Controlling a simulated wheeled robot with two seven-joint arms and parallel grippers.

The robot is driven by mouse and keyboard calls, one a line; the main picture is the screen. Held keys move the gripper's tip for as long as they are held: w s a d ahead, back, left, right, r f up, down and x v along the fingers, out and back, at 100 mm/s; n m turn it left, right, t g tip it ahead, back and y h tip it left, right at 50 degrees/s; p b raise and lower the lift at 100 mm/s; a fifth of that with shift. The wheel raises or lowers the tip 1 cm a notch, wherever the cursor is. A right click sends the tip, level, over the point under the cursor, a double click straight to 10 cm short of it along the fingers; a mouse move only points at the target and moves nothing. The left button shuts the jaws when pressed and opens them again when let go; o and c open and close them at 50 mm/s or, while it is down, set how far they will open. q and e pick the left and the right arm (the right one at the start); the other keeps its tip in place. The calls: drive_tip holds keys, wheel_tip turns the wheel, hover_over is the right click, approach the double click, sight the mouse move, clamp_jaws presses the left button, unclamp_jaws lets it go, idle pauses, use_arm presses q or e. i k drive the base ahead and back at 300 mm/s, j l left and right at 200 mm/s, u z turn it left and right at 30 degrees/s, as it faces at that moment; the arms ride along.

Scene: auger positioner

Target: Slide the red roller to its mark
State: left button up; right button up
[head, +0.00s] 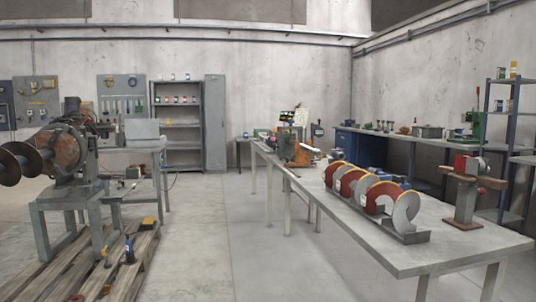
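I cannot clearly make out a red roller or a mark for it. The nearest match is a small red part (466,163) on top of a grey stand (466,200) at the right end of the long table; its shape is too small to tell. A helical auger (372,190) with silver, red and yellow flights lies in a grey channel (402,236) on the same table. Another machine with dark round discs (35,160) stands at the left. Neither of my grippers shows in the head view.
The long grey table (470,245) fills the right side. A wooden pallet (130,270) with tools and the left machine's stand (65,210) occupies the left. Open concrete floor (215,230) lies between them. Shelves (178,125) and a tall locker (215,122) line the back wall.

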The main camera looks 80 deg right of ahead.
sight(460, 161)
drive_tip(key=k+l+z, duration=0.1)
drive_tip(key=z, duration=0.3)
drive_tip(key=k+l+z, duration=0.2)
drive_tip(key=z, duration=0.15)
drive_tip(key=k+l+z, duration=0.2)
drive_tip(key=z, duration=0.2)
drive_tip(key=k+l+z, duration=0.15)
drive_tip(key=l, duration=0.25)
drive_tip(key=k+l+z, duration=0.1)
drive_tip(key=l, duration=0.3)
drive_tip(key=k+l+z, duration=0.15)
drive_tip(key=l, duration=0.3)
drive_tip(key=k+l+z, duration=0.15)
drive_tip(key=l, duration=0.3)
drive_tip(key=k+l+z, duration=0.1)
drive_tip(key=l, duration=0.35)
drive_tip(key=k+l+z, duration=0.15)
drive_tip(key=l, duration=0.35)
drive_tip(key=k+l, duration=0.1)
drive_tip(key=l, duration=0.5)
drive_tip(key=k+l, duration=0.1)
drive_tip(key=l, duration=0.55)
drive_tip(key=k+l, duration=0.1)
drive_tip(key=l, duration=0.5)
drive_tip(key=i+u, duration=0.1)
drive_tip(key=i+l, duration=0.05)
